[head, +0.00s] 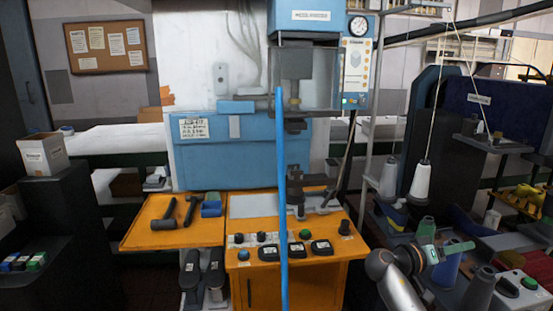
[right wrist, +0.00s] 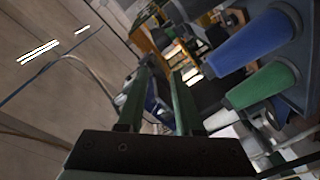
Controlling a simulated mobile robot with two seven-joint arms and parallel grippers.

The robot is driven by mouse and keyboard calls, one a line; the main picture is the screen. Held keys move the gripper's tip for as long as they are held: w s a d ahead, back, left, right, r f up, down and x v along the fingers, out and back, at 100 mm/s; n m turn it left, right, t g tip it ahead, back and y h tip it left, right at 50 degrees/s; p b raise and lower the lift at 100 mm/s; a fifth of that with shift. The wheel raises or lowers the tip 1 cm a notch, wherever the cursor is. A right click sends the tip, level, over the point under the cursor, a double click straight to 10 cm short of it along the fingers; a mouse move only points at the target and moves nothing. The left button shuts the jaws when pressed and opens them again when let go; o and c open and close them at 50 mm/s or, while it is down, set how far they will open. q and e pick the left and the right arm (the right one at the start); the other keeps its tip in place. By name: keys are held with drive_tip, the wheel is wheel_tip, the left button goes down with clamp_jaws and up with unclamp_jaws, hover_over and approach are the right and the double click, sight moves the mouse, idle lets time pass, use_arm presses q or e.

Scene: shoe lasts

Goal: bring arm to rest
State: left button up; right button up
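My right arm (head: 398,286) comes in at the lower right of the head view. Its gripper (head: 456,248) points to the right, over the area with thread cones. In the right wrist view the gripper's two green fingers (right wrist: 160,88) stand apart with nothing held between them. A blue cone (right wrist: 245,52) and a green cone (right wrist: 262,85) show to the right of the fingers. My left gripper is not in the head view.
A blue press machine (head: 225,155) stands in the middle behind an orange worktable (head: 160,236) with hammers and control buttons. A white thread cone (head: 421,180) stands above the gripper. A dark cabinet (head: 72,195) stands left.

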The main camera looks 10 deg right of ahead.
drive_tip(key=w+a+f+n+t+y, duration=0.3)
drive_tip(key=w+a+n+t+y, duration=0.15)
drive_tip(key=w, duration=0.25)
drive_tip(key=w+a+f+n+t+y, duration=0.35)
drive_tip(key=w+t, duration=0.25)
drive_tip(key=w, duration=0.2)
drive_tip(key=w+a+r+n+t+y, duration=0.2)
drive_tip(key=w+a+r+t+y, duration=0.15)
drive_tip(key=a, duration=0.25)
drive_tip(key=w+a+r+n+t+y, duration=0.1)
drive_tip(key=w+a+r+t+y, duration=0.15)
drive_tip(key=a+y, duration=0.2)
drive_tip(key=s+a+f+g+y, duration=0.1)
drive_tip(key=s+a+f+g, duration=0.1)
drive_tip(key=s+a+f, duration=0.65)
drive_tip(key=s+a+f+g+y, duration=0.1)
drive_tip(key=s+a+f, duration=0.2)
drive_tip(key=s+f, duration=0.9)
drive_tip(key=s+a+f+g, duration=0.1)
drive_tip(key=s+a+f, duration=0.1)
drive_tip(key=s+f, duration=0.2)
drive_tip(key=s+a+f+g+y, duration=0.1)
drive_tip(key=s+a+f, duration=0.2)
drive_tip(key=s, duration=0.7)
drive_tip(key=s+a+f+g, duration=0.2)
drive_tip(key=s+f, duration=0.3)
drive_tip(key=s, duration=0.1)
drive_tip(key=shift+s+a+y, duration=0.3)
drive_tip(key=shift+s+y, duration=0.1)
